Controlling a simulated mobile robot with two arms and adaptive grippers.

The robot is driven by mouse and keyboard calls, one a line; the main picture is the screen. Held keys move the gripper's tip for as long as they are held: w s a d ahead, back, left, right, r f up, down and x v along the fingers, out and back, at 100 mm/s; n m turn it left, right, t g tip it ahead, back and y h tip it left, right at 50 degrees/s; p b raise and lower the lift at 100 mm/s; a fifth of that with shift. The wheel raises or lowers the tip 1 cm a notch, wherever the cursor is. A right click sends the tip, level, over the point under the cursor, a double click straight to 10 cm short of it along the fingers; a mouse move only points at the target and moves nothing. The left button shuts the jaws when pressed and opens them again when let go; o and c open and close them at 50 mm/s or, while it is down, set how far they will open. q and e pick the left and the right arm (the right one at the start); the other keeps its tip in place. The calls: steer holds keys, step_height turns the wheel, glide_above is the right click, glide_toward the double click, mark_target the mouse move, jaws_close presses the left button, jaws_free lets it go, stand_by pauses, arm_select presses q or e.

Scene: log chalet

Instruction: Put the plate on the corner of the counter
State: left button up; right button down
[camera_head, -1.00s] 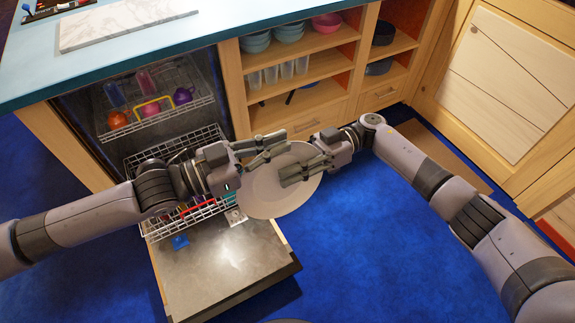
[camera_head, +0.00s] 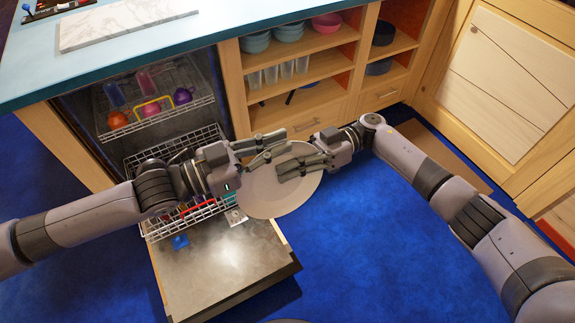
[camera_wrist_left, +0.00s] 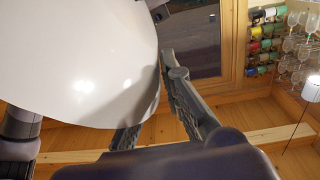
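The plate (camera_head: 270,193) is round and pale grey-white, tilted in the air in front of the open dishwasher. My right gripper (camera_head: 287,171) is shut on its right side, with fingers lying across its face. My left gripper (camera_head: 284,142) is at the upper rim, its fingers spread with a gap between them. The left wrist view shows the plate (camera_wrist_left: 75,60) filling the left side, its rim close to the spread fingers (camera_wrist_left: 150,100); whether they touch it is unclear. The counter (camera_head: 235,26) has a teal top and runs across the upper left.
A marble board (camera_head: 130,22) lies on the counter. The dishwasher door (camera_head: 225,270) hangs open below the plate, and its lower rack (camera_head: 200,215) is out. Open shelves (camera_head: 310,65) with bowls and glasses stand behind. Blue floor (camera_head: 380,260) is clear at right.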

arm_select(q)
steer(key=o, duration=0.4)
